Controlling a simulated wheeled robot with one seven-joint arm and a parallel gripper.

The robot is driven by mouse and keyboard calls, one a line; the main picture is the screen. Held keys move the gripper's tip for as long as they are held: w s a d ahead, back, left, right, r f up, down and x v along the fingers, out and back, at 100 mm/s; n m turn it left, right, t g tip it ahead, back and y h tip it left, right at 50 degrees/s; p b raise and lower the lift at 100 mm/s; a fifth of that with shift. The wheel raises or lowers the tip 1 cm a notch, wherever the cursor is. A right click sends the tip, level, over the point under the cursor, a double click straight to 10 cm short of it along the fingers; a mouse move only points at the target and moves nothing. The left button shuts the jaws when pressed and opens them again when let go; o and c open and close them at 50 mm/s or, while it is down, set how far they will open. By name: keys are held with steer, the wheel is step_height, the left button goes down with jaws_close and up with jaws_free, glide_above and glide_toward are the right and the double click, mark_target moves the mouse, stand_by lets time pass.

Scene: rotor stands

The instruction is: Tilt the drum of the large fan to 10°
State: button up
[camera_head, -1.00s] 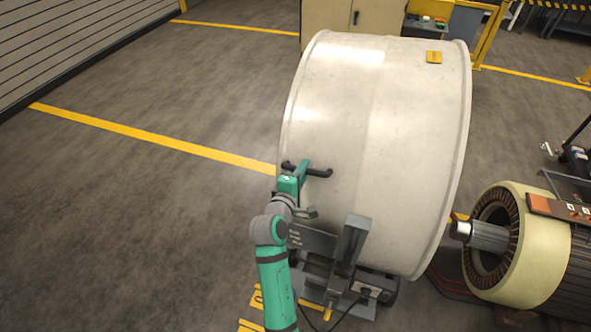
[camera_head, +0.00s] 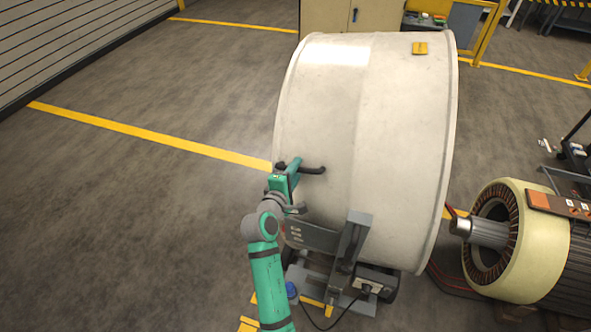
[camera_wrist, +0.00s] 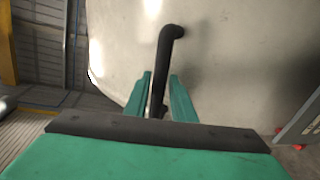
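The large fan's drum (camera_head: 400,150) is a big off-white cylinder on a grey stand with a bracket (camera_head: 352,240). It leans slightly in the head view. A black bar handle (camera_head: 312,170) sticks out from its left side; it also shows in the wrist view (camera_wrist: 168,48) against the pale drum wall (camera_wrist: 235,60). My gripper (camera_head: 291,170) is at the handle's near end. No angle scale is readable.
A yellow-cream stator with a metal shaft (camera_head: 535,240) stands close to the drum's right. A cabinet (camera_head: 350,16) stands behind. A black cable (camera_head: 325,322) lies by the stand's foot. The floor on the left is clear, with yellow lines.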

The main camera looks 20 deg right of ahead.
steer(key=v, duration=1.1)
steer(key=shift+f, duration=0.1)
steer(key=s+a+f+m+t+y, duration=0.25)
steer(key=s+a+f+y, duration=0.45)
steer(key=s+a+f, duration=0.65)
steer(key=s+a+r+m+y, duration=0.1)
steer(key=s+r+m, duration=0.1)
steer(key=s, duration=0.6)
steer(key=s+a+r+m+t+y, duration=0.1)
steer(key=s+a+r+m, duration=0.1)
steer(key=s, duration=0.6)
steer(key=s+a+r+m+t+y, duration=0.1)
steer(key=s+a+r+m+y, duration=0.1)
steer(key=s+m, duration=0.2)
steer(key=v, duration=0.3)
steer(key=shift+s+f, duration=0.2)
steer(key=shift+s, duration=0.25)
steer(key=shift+m, duration=0.25)
